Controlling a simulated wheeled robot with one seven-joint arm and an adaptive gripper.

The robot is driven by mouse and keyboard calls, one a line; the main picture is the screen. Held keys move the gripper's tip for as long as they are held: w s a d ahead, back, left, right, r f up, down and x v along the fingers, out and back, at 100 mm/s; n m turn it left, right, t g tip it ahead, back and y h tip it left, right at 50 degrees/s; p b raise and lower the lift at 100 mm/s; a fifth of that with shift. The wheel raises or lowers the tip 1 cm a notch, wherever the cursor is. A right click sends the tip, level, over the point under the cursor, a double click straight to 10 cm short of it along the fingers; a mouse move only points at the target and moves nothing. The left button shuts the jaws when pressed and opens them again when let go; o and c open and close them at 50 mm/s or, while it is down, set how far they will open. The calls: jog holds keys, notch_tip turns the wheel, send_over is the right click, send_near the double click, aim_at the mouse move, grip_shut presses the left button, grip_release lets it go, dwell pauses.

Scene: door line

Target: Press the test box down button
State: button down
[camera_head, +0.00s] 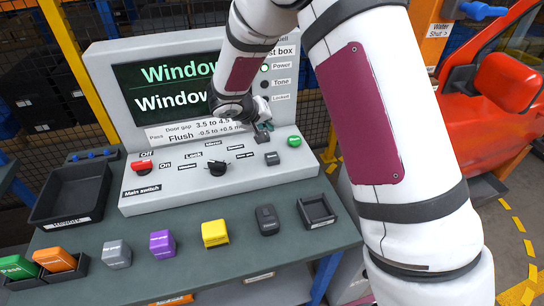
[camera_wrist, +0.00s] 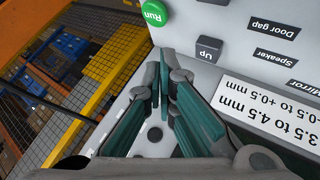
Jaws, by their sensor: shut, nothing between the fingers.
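The test box (camera_head: 140,197) is a pale grey console with a dark screen, standing on the bench. Two small dark buttons sit on its sloping panel, right of centre. The nearer one (camera_head: 272,158) has no legible label, but its place in front of the other suggests the down button. The farther one is the up button (camera_head: 262,137); its "Up" label reads upside down in the wrist view (camera_wrist: 208,49). My gripper (camera_head: 264,126) is shut and empty, its teal fingertips just behind the up button. In the wrist view the fingertips (camera_wrist: 166,62) lie left of it; contact is unclear.
A green Run button (camera_head: 294,141), a red switch (camera_head: 142,166) and a black knob (camera_head: 217,168) share the panel. Coloured blocks, including a yellow one (camera_head: 215,233), and a black tray (camera_head: 72,193) lie on the bench. A red car door (camera_head: 490,110) stands at right.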

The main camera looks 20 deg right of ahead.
jog(key=shift+f, duration=0.1)
jog(key=b, duration=0.3)
send_over(270, 155)
notch_tip(270, 155, down, 8)
jog(key=shift+a, duration=0.1)
jog(key=shift+f, duration=0.35)
jog(key=shift+s+b, duration=0.1)
jog(key=shift+b, duration=0.2)
dwell(0.9)
jog(key=shift+f+b, duration=0.3)
jog(key=shift+f, duration=0.1)
